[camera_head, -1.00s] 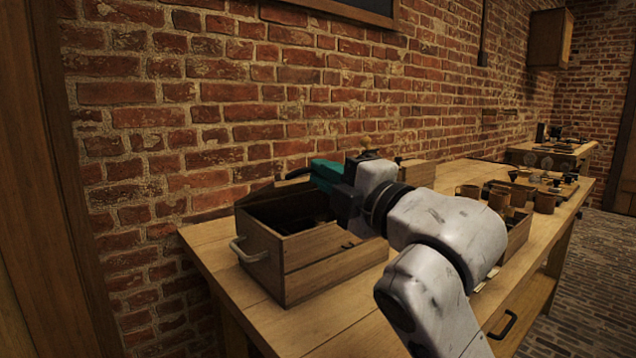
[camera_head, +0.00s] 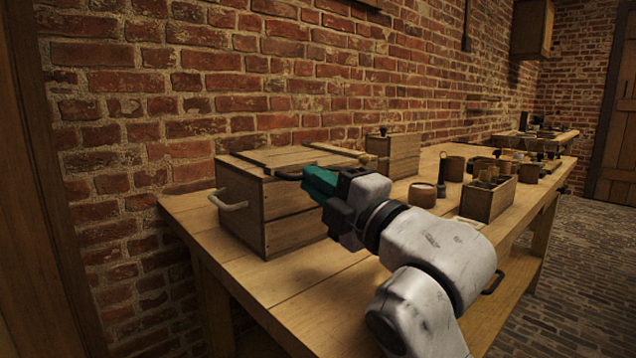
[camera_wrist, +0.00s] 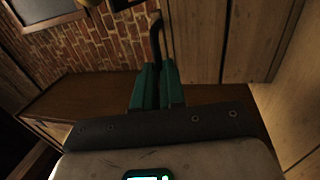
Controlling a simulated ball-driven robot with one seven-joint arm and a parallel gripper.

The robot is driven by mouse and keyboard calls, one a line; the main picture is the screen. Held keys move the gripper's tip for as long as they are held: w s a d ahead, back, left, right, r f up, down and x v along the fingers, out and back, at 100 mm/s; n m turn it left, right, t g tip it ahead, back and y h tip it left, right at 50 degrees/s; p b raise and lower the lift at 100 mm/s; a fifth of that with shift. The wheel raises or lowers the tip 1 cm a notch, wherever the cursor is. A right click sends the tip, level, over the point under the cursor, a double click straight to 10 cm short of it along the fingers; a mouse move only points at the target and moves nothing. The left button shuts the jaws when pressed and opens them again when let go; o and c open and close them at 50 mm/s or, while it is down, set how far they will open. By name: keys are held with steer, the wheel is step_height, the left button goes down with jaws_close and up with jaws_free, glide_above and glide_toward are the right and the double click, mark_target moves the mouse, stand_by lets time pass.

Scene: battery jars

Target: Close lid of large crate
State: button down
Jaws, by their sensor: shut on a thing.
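The large wooden crate (camera_head: 262,215) stands at the near left end of the workbench. Its plank lid (camera_head: 255,158) lies over the crate's top, flat or nearly so; I cannot tell whether a small gap remains at the front edge. My gripper (camera_head: 307,177), with green fingers, is at the lid's front edge, shut on the dark curved handle (camera_head: 287,176). In the wrist view the green fingers (camera_wrist: 157,86) are close together around the handle (camera_wrist: 156,36). The inside of the crate is hidden. My arm covers part of the crate's front right.
A rope side handle (camera_head: 229,203) sticks out at the crate's left. A smaller wooden box (camera_head: 397,155), a round brown jar (camera_head: 422,195) and an open box (camera_head: 490,203) stand to the right. A brick wall (camera_head: 240,80) rises behind. The bench front is clear.

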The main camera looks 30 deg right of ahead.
steer(key=shift+w+a+f, duration=0.1)
steer(key=shift+w+f, duration=0.05)
steer(key=shift+f, duration=0.3)
steer(key=shift+w+a+f, duration=0.1)
steer(key=shift+w+f, duration=0.05)
steer(key=shift+f, duration=0.3)
steer(key=c, duration=1.2)
jaws_free()
steer(key=shift+w, duration=0.1)
steer(key=shift+r, duration=0.15)
